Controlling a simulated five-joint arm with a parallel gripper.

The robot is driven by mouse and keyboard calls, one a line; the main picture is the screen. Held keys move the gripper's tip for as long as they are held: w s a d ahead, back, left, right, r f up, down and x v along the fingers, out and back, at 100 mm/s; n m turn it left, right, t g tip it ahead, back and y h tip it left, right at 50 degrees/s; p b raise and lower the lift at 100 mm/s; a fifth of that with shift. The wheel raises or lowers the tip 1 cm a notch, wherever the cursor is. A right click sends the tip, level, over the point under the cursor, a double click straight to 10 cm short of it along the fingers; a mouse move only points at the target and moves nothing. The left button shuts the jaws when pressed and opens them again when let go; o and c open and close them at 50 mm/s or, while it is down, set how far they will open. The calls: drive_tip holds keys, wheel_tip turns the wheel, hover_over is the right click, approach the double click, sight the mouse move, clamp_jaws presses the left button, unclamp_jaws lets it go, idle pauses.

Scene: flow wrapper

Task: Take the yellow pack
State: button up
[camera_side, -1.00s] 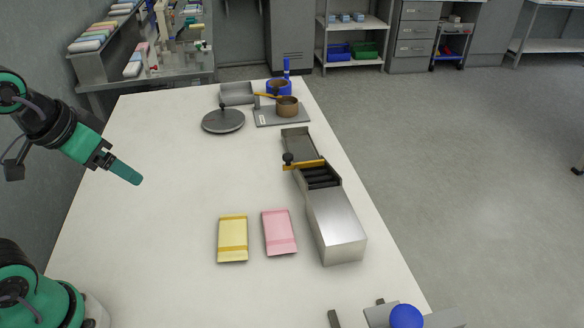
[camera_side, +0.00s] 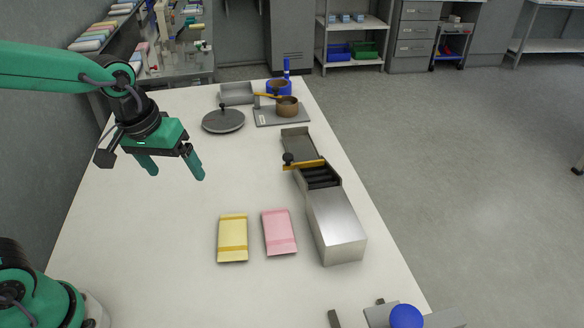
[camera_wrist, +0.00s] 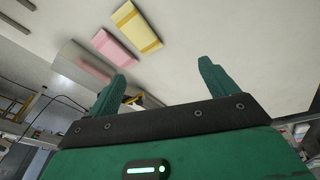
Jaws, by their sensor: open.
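The yellow pack (camera_side: 233,239) lies flat on the white table, with a darker yellow band near its front end. It also shows in the wrist view (camera_wrist: 134,25), at the top. A pink pack (camera_side: 279,232) lies just right of it, with a narrow gap between. My gripper (camera_side: 175,172) is open and empty, its two green fingers pointing down, above the table to the back left of the yellow pack. The fingers (camera_wrist: 162,72) stand wide apart in the wrist view, well clear of both packs.
The metal flow wrapper (camera_side: 335,225) stands right of the pink pack, near the table's right edge. A round grey plate (camera_side: 223,120), a brown pot (camera_side: 287,106) and a grey tray (camera_side: 237,93) are at the back. The table's left middle is clear.

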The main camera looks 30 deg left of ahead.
sight(233, 233)
drive_tip(key=w+d+f+n+g, duration=0.1)
drive_tip(key=w+d+f, duration=0.1)
drive_tip(key=f, duration=0.2)
drive_tip(key=w+d+f+n+g, duration=0.1)
drive_tip(key=w+d+f, duration=0.1)
drive_tip(key=f, duration=0.2)
drive_tip(key=w+d+f+n+g, duration=0.1)
drive_tip(key=w+d+f+n, duration=0.1)
drive_tip(key=f, duration=0.2)
drive_tip(key=shift+w+d, duration=0.15)
drive_tip(key=shift+d, duration=0.15)
drive_tip(key=shift+f, duration=0.1)
drive_tip(key=shift+f, duration=1.2)
drive_tip(key=shift+f, duration=0.1)
drive_tip(key=shift+a+f, duration=0.15)
drive_tip(key=shift+f, duration=2.4)
drive_tip(key=c, duration=1)
